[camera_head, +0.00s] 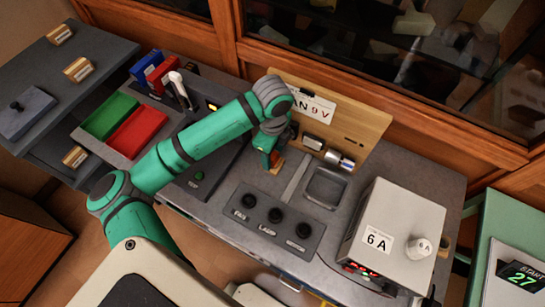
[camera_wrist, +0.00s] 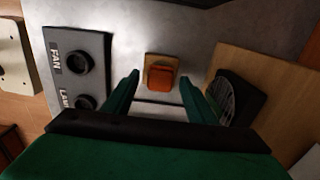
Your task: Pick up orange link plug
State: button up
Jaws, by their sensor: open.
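The orange link plug (camera_wrist: 161,77) sits on a small wooden base on the grey bench, seen in the wrist view just beyond and between my fingertips. In the head view only a bit of the orange plug (camera_head: 278,160) shows beside my gripper (camera_head: 270,158). In the wrist view my gripper (camera_wrist: 158,88) is open, one green finger on each side of the plug's line, with nothing held. I cannot tell whether either finger touches the plug.
A square grey tray (camera_head: 325,188) and a grey box marked 6 A (camera_head: 395,230) are to the right. Green and red bins (camera_head: 137,132) are left.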

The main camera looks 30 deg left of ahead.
jog(key=c, duration=1.1)
jog(key=shift+r, duration=0.6)
jog(key=s+d+r, duration=0.1)
jog(key=s+r, duration=0.3)
jog(key=s+d+r, duration=0.2)
jog(key=s+r, duration=0.1)
jog(key=s, duration=0.1)
jog(key=s+d+r, duration=0.2)
jog(key=s+r, duration=0.2)
jog(key=s, duration=0.1)
jog(key=shift+d+r, duration=0.2)
jog(key=shift+r, duration=0.15)
